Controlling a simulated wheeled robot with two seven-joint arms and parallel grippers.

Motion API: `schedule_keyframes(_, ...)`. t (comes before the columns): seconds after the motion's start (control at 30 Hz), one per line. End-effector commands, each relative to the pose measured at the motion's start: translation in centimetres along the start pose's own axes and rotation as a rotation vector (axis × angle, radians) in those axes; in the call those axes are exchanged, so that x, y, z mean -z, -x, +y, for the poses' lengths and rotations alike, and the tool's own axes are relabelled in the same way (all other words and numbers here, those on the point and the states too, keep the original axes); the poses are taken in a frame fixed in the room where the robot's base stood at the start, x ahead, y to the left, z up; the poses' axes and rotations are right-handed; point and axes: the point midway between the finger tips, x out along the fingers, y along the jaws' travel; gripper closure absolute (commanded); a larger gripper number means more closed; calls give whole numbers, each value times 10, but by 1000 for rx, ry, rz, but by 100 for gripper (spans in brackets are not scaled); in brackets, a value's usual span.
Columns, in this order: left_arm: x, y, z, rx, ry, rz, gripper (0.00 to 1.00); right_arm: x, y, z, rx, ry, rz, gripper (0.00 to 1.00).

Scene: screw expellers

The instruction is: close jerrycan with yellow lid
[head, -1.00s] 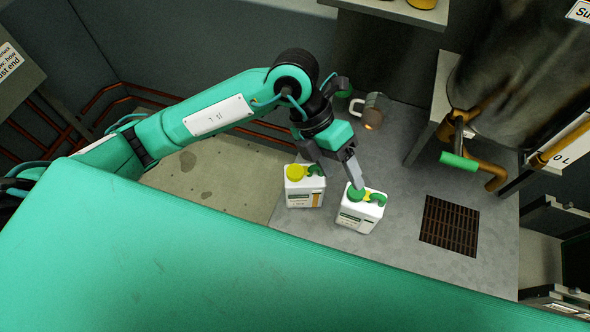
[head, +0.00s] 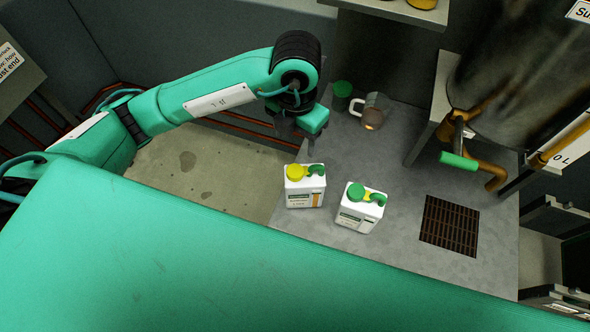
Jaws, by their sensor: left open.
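Two white jerrycans stand upright side by side on the grey table. The left jerrycan (head: 305,192) has a yellow lid (head: 297,171) on its top and a green handle. The right jerrycan (head: 359,212) has a green lid (head: 356,191) on its top, a green handle and a bit of yellow between them. How tightly either lid sits cannot be told. My left gripper (head: 312,148) is open and empty, behind and above the left jerrycan, apart from both cans. Its fingers are dark and seen foreshortened. My right gripper is not in view.
A glass mug (head: 371,110) and a green-topped container (head: 342,91) stand at the back of the table (head: 400,160). A dark grate (head: 449,226) is set in at the right. A large tank (head: 520,80) with a green-handled tap overhangs the right side.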

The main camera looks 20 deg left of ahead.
Motion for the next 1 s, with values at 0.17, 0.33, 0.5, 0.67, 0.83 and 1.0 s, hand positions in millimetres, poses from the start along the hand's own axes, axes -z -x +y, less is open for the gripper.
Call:
schedule_keyframes(0.17,1,-24,-1,2,2,4,36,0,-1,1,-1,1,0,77)
schedule_keyframes(0.33,1,-48,-1,3,2,5,36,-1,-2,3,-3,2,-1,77)
schedule_keyframes(0.5,1,-70,0,0,2,4,36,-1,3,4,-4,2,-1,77)
schedule_keyframes(0.67,1,-78,0,0,0,1,36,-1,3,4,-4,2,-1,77)
schedule_keyframes(0.83,0,-78,0,0,0,0,36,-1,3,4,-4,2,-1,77)
schedule_keyframes(1.0,1,-81,0,0,1,2,36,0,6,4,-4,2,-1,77)
